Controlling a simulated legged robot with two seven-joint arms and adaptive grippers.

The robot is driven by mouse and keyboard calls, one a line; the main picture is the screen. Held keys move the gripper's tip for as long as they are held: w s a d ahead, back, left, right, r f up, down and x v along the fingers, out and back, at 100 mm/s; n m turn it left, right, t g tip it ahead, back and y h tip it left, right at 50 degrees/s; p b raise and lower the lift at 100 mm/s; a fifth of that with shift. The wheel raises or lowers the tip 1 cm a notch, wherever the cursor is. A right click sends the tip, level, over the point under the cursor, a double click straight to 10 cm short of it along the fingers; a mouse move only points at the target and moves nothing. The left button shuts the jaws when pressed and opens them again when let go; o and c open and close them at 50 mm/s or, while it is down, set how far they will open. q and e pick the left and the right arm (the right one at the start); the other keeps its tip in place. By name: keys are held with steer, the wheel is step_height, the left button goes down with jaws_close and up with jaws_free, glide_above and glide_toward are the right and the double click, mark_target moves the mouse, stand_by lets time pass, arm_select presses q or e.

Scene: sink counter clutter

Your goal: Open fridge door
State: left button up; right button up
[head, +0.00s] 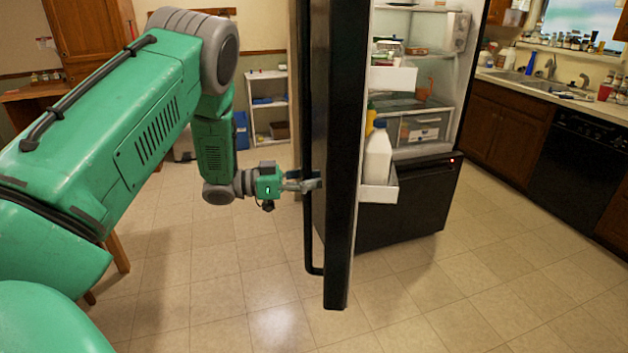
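The black fridge door (341,230) stands swung open, seen nearly edge-on in the middle of the head view. Its long black handle (308,240) runs down the door's left side. The fridge (410,195) is behind it, with its lit inside and shelves showing. My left gripper (308,184) is at the handle's height, at the left side of the door. Its fingertips overlap the handle and door in the picture; whether they grip or only touch is too small to tell. My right gripper is not in view.
Door shelves hold a white jug (378,155) and other items. A counter with a sink (530,80) and a black dishwasher (590,150) stand at the right. A white shelf unit (268,105) stands at the back. The tiled floor (450,300) in front is clear.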

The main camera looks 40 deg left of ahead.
arm_select(q)
steer(key=shift+o, duration=0.8)
steer(key=shift+s, duration=0.15)
steer(key=v, duration=1.2)
